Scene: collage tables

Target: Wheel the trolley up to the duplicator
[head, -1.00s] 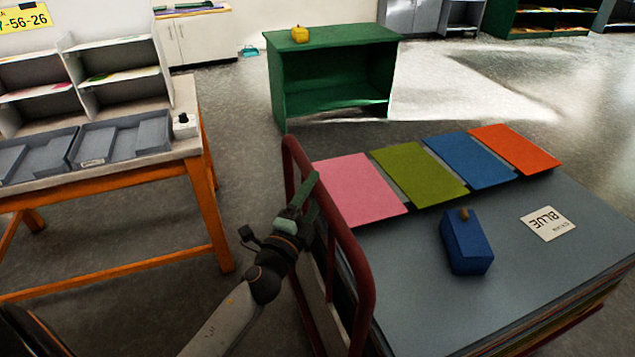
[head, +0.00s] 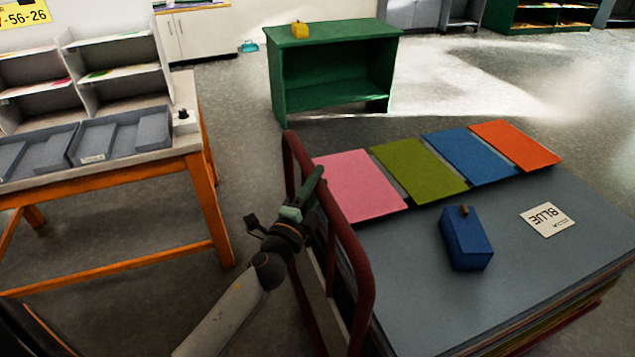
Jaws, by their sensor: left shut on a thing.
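The trolley (head: 590,215) stands at the right in the head view, with a grey top and a dark red tubular handle (head: 352,262) on its left side. My left gripper (head: 312,195) is shut on the handle near its upper end. I cannot make out which thing is the duplicator. My right gripper is out of view.
A green open-fronted cabinet (head: 333,38) with a yellow block (head: 299,30) on top stands beyond the trolley. An orange-legged table (head: 190,142) with grey trays (head: 122,137) and shelves is at the left. Bare floor (head: 235,110) lies between them and continues to the right.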

